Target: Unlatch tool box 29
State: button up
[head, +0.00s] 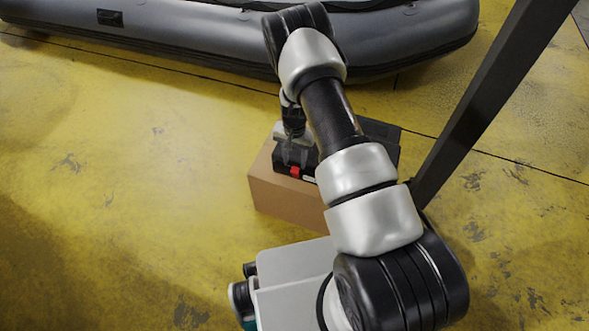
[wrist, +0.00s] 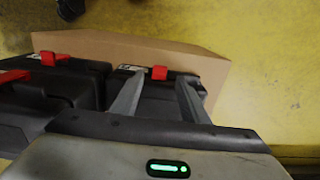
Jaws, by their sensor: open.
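A black tool box (head: 310,172) with a red latch (head: 295,171) sits on a cardboard box in the head view. In the wrist view, black casing with a red latch (wrist: 159,72) lies between and beyond my fingers. To its left is more black casing (wrist: 50,88) with another red latch (wrist: 47,58). I cannot tell if these are one tool box or two, and no number 29 is readable. My gripper (head: 295,156) is open above the tool box, fingers pointing down. In the wrist view my fingers (wrist: 162,80) straddle the line to the right latch; contact cannot be told.
The cardboard box (head: 282,198) stands on the yellow floor (head: 120,180). A grey inflatable boat (head: 190,40) lies behind it. A dark slanted post (head: 490,95) stands at right. The floor to the left is clear.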

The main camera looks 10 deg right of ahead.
aim_at(294, 172)
jog(key=shift+f+b, duration=0.45)
jog(key=shift+f, duration=1.95)
grip_shut()
